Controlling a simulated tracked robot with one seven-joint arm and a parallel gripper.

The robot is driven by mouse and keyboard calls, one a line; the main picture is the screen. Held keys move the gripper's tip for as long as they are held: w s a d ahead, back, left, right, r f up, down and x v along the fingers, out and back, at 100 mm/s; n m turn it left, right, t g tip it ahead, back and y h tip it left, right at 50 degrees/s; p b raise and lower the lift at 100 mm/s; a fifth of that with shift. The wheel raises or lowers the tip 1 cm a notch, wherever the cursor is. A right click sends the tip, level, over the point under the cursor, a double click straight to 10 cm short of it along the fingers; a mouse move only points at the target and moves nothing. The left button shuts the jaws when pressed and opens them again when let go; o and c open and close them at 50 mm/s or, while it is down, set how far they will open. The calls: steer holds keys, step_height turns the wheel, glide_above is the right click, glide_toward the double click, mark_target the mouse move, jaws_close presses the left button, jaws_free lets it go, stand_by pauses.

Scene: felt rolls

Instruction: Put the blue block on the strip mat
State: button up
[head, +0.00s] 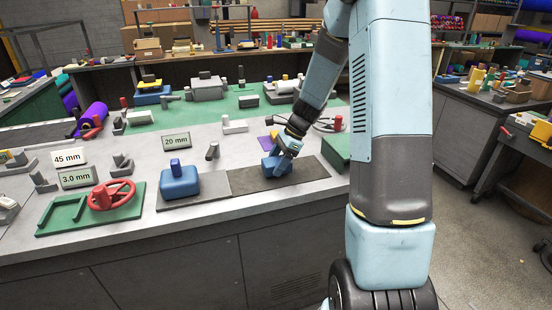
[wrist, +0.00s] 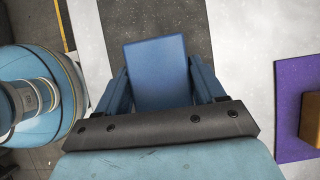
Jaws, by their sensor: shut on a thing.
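My gripper (head: 283,155) is at the dark strip mat (head: 302,176) on the grey bench. In the wrist view my gripper (wrist: 160,82) is shut on a blue block (wrist: 157,66), with one finger along each side of it. The block also shows under my gripper in the head view (head: 272,168), over the mat. I cannot tell whether its underside touches the mat. The wrist view shows bare mat (wrist: 160,16) beyond the block, and the block hides the part beneath it.
A larger blue piece with a knob (head: 180,184) stands left of the block. A green tray with a red handwheel (head: 112,195) is further left. A purple sheet (wrist: 292,98) with an orange-brown block (wrist: 311,118) lies to the right in the wrist view. The mat's right part is clear.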

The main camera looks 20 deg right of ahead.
steer(key=shift+f, duration=0.6)
stand_by(0.8)
steer(key=o, duration=1.4)
steer(key=shift+c, duration=0.2)
steer(key=shift+d, duration=0.1)
steer(key=v, duration=1.3)
steer(key=shift+d+r, duration=0.2)
